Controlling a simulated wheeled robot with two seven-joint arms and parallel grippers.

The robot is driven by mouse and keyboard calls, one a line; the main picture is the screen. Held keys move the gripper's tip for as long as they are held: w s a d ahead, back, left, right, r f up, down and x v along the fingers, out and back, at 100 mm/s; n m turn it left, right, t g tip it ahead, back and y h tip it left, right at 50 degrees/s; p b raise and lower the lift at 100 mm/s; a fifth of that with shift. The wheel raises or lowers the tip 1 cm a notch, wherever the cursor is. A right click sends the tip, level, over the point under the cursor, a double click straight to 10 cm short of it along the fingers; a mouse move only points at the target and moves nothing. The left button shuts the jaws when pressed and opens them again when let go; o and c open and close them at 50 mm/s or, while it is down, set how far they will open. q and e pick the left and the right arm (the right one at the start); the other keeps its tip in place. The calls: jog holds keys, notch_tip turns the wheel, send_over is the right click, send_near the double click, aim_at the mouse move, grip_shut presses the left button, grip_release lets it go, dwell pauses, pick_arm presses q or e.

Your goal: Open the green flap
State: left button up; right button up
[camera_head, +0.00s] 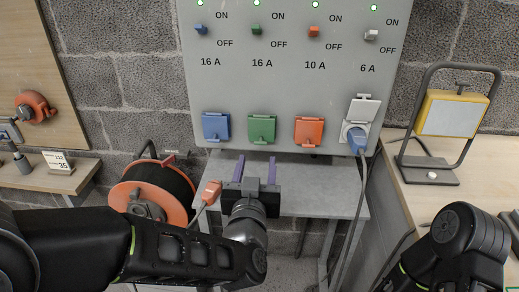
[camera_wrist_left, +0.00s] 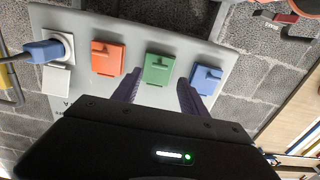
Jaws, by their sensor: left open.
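The green flap (camera_head: 262,129) is shut on the grey panel (camera_head: 290,84), between a blue flap (camera_head: 216,126) and an orange-red flap (camera_head: 309,131). My left gripper (camera_head: 256,168) is open and empty, just below the green flap in the head view. In the left wrist view the green flap (camera_wrist_left: 158,69) shows between its two purple fingers (camera_wrist_left: 160,88). I cannot tell whether a finger touches the flap. My right arm shows at the lower right of the head view, but its gripper does not.
A grey shelf (camera_head: 310,183) lies below the panel. A white flap (camera_head: 365,108) stands open with a blue plug (camera_head: 357,140) in its socket. An orange connector (camera_head: 211,192) and cable are beside my left gripper. A cable reel (camera_head: 150,190) stands left; a yellow work lamp (camera_head: 452,113) stands right.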

aim_at(260, 144)
pick_arm(q)
jog(key=w, duration=0.6)
jog(key=shift+w+b, duration=0.35)
jog(key=shift+c, duration=0.5)
grip_shut()
dwell(0.6)
